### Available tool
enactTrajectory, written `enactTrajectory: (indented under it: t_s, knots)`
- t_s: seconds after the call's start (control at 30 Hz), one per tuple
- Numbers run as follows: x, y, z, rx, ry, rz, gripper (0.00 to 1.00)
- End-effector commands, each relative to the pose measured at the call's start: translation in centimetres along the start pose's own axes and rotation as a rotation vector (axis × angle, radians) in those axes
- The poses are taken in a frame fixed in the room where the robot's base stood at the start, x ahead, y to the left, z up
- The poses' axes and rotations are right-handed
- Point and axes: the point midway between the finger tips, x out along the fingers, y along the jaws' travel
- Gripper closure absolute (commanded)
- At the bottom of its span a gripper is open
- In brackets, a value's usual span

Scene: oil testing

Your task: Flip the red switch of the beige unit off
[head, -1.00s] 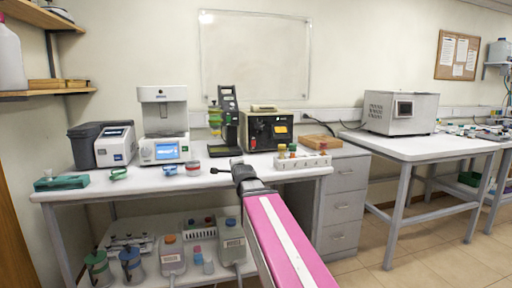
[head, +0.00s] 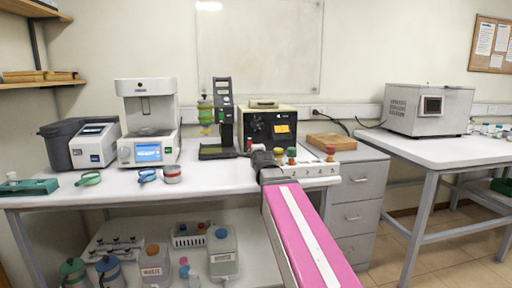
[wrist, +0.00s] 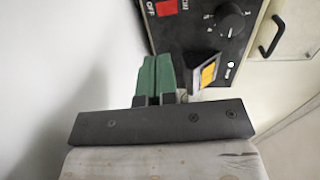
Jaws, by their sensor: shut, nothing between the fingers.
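The beige unit (head: 268,107) stands at the back right of the near bench, with a black front panel. In the wrist view its panel (wrist: 190,38) fills the top right. The red switch (wrist: 166,8) shows at the top edge, with an OFF mark beside it. My gripper (wrist: 157,57) has green fingers that lie close together with nothing between them. The fingers point towards the panel, below the switch in that view, and look apart from it. In the head view my gripper (head: 263,155) is in front of the unit and hides its lower part.
A white rack with coloured knobs (head: 322,169) stands right of my gripper. A black stand (head: 223,110) is close to the unit's left. A wooden box (head: 332,141) lies to its right. A black knob (wrist: 231,22) and a handle (wrist: 270,38) are on the unit.

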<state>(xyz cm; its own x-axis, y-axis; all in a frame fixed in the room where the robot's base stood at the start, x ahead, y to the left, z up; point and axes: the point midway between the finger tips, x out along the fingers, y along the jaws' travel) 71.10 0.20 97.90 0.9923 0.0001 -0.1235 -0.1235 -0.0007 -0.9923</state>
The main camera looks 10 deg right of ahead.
Motion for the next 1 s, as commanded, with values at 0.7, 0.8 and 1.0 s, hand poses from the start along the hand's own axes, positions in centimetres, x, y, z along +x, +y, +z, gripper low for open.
enactTrajectory:
  t_s: [0.7,0.8,1.0]
  knots:
    - [2.0,-0.1,0.0,0.001,0.000,-0.002,1.00]
    - [3.5,-0.2,0.0,0.001,0.000,-0.002,1.00]
    - [7.2,-0.1,0.0,0.001,0.000,-0.001,1.00]
